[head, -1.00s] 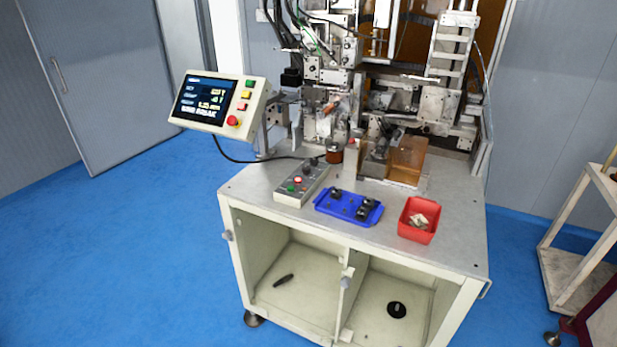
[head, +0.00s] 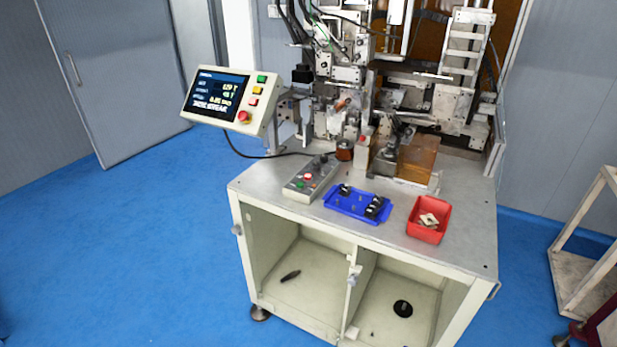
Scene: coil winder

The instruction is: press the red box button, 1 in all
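A grey control box (head: 322,172) lies on the left part of the machine's table top. On its upper face a small red button (head: 308,176) sits beside a green button (head: 300,184), with dark knobs farther back. Nothing covers the red button, but it is too small to tell whether it is pressed. My gripper is not in view.
A screen panel (head: 222,95) at left has its own red knob (head: 244,117). A blue tray (head: 340,207) with dark parts and a red bin (head: 426,235) stand on the table top (head: 455,215). The winding machine rises behind. Blue floor is clear at left.

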